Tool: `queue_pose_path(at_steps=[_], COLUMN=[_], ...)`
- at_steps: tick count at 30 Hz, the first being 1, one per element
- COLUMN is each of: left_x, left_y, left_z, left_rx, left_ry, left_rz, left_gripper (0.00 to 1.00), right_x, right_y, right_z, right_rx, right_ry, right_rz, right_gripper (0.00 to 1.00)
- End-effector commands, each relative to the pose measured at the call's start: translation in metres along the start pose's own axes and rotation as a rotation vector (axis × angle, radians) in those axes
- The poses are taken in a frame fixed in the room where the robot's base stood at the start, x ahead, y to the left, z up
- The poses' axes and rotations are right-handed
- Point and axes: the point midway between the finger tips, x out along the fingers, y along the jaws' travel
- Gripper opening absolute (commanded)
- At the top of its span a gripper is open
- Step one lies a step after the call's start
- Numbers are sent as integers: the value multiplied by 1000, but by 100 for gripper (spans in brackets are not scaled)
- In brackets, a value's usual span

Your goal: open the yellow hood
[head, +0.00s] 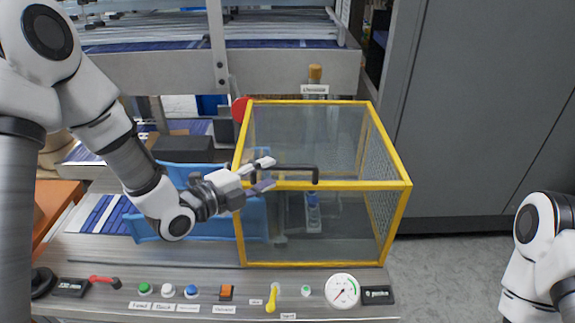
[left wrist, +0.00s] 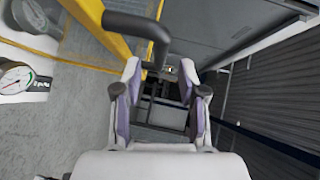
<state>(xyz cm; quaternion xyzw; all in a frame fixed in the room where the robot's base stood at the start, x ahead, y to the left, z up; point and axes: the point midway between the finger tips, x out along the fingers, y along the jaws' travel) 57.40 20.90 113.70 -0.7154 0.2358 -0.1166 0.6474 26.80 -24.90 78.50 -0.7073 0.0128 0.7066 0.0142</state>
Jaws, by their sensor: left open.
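The yellow hood (head: 323,184) is a yellow-framed box with clear and mesh panels, standing at the middle of the machine. It looks closed. A dark bar handle (head: 290,168) runs along its front upper edge. My left gripper (head: 268,173) is open at the left end of this handle. In the left wrist view the open fingers (left wrist: 162,98) point past the dark handle (left wrist: 140,24), whose bent end lies just above and left of them. Part of the yellow frame (left wrist: 104,34) shows there too. I cannot tell whether the fingers touch the handle. My right gripper is out of view.
A control panel with buttons, a yellow lever (head: 271,298) and a round gauge (head: 342,291) lies below the hood. A blue bin (head: 180,173) stands to its left, and a red disc (head: 241,109) at its upper left. A grey cabinet (head: 480,100) stands at right, with open floor before it.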

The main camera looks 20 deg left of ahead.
Motion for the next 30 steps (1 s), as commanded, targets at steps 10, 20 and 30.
queue_pose_path(at_steps=[10,20,30], left_x=[53,54,54], left_y=[0,1,1], left_z=[-1,0,2], left_rx=[0,-1,-1], left_ry=[2,1,1], left_rz=[3,3,3], left_gripper=[41,6,0], right_x=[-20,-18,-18], right_y=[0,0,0], right_z=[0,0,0], right_rx=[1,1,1], right_ry=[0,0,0], right_rz=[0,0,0], right_gripper=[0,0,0])
